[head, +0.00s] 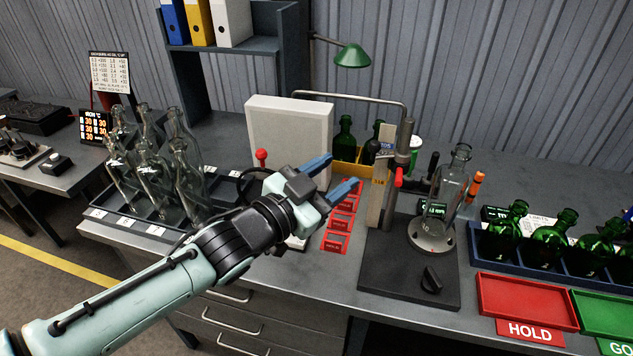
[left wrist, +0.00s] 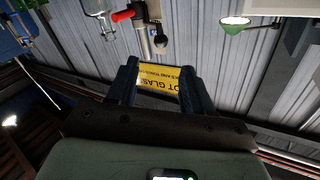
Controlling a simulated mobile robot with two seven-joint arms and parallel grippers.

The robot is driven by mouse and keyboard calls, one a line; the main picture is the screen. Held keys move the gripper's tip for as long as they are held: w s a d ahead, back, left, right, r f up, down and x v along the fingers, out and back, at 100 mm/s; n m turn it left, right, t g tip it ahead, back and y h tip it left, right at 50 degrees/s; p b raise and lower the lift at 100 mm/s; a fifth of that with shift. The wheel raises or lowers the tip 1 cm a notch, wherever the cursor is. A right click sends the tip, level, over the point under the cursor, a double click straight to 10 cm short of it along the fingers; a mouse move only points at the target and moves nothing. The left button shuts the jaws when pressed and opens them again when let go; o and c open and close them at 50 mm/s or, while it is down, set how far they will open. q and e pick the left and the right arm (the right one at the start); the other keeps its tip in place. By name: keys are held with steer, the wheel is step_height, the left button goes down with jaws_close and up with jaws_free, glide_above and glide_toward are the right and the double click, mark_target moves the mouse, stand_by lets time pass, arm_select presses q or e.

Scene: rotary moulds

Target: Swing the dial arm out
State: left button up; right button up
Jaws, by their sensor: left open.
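The gauge stand has a flat dark base (head: 385,275) and an upright post (head: 379,205). Near the post's top are a small blue display (head: 385,146) and a fitting with a red-tipped handle (head: 398,178); I take this fitting for the dial arm, though its exact outline is unclear. The red tip also shows in the left wrist view (left wrist: 122,16). A clear bottle (head: 450,188) stands upright on a round plate (head: 432,234) right of the post. My left gripper (head: 345,172) is open and empty, left of the post and apart from the handle. My right gripper is out of view.
Clear bottles (head: 190,165) stand in a rack at left. A pale box (head: 290,130) stands behind my gripper. Green bottles (head: 505,232) fill a blue rack at right, behind a red tray (head: 527,303). A black knob (head: 431,280) sits on the stand's base. A green lamp (head: 352,55) hangs above.

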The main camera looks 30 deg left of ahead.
arm_select(q)
steer(key=v, duration=0.4)
steer(key=shift+w, duration=0.1)
stand_by(0.4)
